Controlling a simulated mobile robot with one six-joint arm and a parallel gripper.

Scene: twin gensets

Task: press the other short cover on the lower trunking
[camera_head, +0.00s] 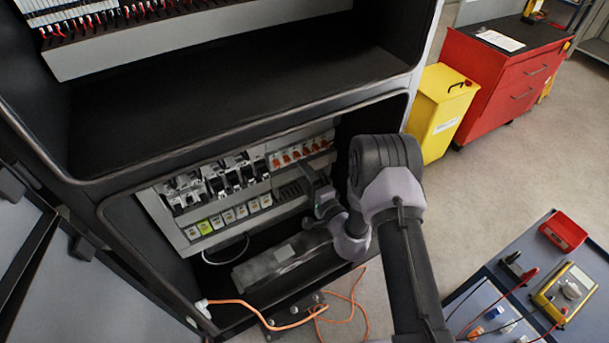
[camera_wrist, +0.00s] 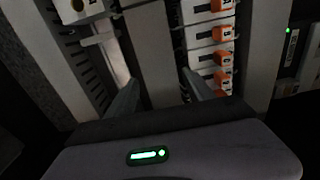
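In the wrist view my gripper (camera_wrist: 160,86) has its two fingers apart with nothing held between them. A plain grey strip (camera_wrist: 148,45), which looks like a trunking cover, runs lengthwise in the gap between the fingers; I cannot tell whether the fingers touch it. Dark slots of trunking (camera_wrist: 75,60) show to the left. In the head view my gripper (camera_head: 318,192) is at the right end of the panel in the lower cabinet bay, below the orange-switched breakers (camera_head: 300,153). The trunking (camera_head: 240,194) runs between the device rows; its right end is partly hidden by my gripper.
A row of small labelled devices (camera_head: 228,216) lies left of my gripper. A grey box (camera_head: 278,258) and an orange cable (camera_head: 262,316) lie low in the bay. The cabinet frame (camera_head: 405,108) edges the bay on the right.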

